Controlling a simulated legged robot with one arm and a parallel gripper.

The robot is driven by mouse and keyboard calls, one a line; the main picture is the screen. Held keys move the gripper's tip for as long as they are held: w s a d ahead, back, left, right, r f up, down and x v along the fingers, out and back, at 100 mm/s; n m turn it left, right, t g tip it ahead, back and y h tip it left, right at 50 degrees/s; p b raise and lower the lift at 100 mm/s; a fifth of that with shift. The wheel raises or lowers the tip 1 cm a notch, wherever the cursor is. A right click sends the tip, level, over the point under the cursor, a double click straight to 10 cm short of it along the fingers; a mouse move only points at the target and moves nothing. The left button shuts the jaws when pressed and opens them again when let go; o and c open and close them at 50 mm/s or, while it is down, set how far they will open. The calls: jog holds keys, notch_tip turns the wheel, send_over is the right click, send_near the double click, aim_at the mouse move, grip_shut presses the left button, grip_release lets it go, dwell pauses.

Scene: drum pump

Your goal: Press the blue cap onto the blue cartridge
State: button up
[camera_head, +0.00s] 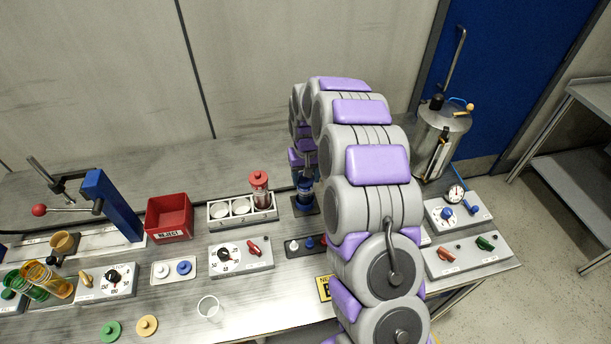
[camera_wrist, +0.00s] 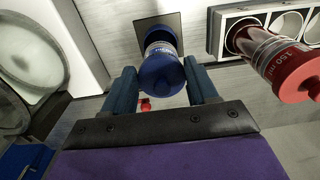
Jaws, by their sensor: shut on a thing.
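The blue cartridge (camera_head: 305,197) stands upright on a dark square plate, partly hidden by my arm in the head view. In the wrist view its clear, labelled body (camera_wrist: 160,48) shows beyond the blue cap (camera_wrist: 162,77). My gripper (camera_wrist: 162,88) has one finger on each side of the blue cap and is shut on it. The cap lines up with the top of the cartridge. I cannot tell whether it is fully seated. In the head view my gripper (camera_head: 302,170) is directly above the cartridge, with its fingers hard to make out.
A white rack (camera_head: 228,222) holding a capped red cartridge (camera_head: 259,189) is just left of the plate. A red reject bin (camera_head: 168,216) is farther left. A tray (camera_head: 162,278) holds a white and a blue disc. A steel drum (camera_head: 440,135) stands at the right.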

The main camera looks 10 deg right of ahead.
jog(key=o, duration=1.1)
jog(key=shift+o, duration=0.3)
jog(key=shift+o, duration=0.8)
jog(key=shift+r, duration=0.1)
jog(key=shift+r+p, duration=1.2)
jog(key=shift+r, duration=2.2)
jog(key=shift+c, duration=0.3)
grip_shut()
jog(key=shift+f, duration=1.15)
